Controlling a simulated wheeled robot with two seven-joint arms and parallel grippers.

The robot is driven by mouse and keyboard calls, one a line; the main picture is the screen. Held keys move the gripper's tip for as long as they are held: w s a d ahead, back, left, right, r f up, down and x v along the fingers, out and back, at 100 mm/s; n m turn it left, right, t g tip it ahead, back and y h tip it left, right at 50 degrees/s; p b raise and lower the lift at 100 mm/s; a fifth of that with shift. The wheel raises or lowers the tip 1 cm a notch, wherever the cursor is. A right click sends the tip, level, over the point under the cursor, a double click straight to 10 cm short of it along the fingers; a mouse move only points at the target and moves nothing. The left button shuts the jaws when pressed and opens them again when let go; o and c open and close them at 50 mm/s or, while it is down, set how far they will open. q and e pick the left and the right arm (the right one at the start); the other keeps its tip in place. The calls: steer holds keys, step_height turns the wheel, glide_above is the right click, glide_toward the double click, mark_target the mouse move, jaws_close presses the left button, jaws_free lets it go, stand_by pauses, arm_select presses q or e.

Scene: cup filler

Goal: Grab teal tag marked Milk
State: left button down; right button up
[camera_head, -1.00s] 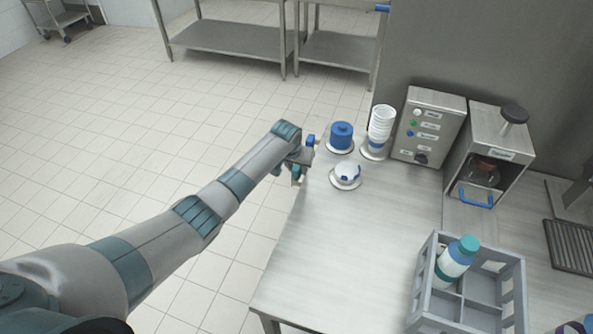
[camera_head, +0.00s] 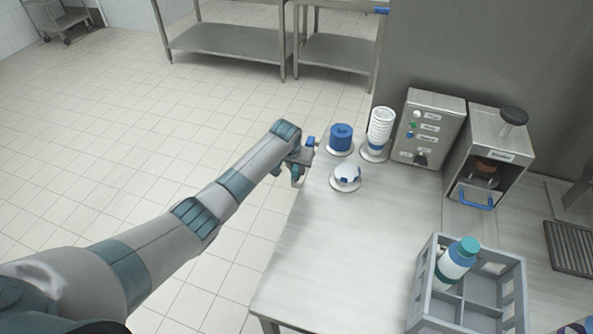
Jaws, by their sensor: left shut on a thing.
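My left gripper (camera_head: 304,160) is at the far left edge of the steel table, beside a white saucer-like holder (camera_head: 346,185) bearing a small white and blue piece (camera_head: 347,173). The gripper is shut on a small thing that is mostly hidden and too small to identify. Small blue and teal patches show around the jaws. I cannot make out a teal tag or any Milk lettering. A white bottle (camera_head: 452,268) with a teal cap (camera_head: 469,246) leans in a grey crate (camera_head: 493,322). My right gripper is not in view.
A blue cylinder (camera_head: 341,136) and a stack of white cups (camera_head: 381,123) stand on round bases at the back. The table's middle (camera_head: 350,250) is clear.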

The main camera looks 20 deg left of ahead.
arm_select(q)
step_height(320, 180, up, 8)
steer(key=b, duration=0.2)
steer(key=shift+r+b, duration=0.15)
steer(key=shift+b, duration=0.15)
steer(key=shift+r, duration=0.5)
steer(key=shift+s+f, duration=0.1)
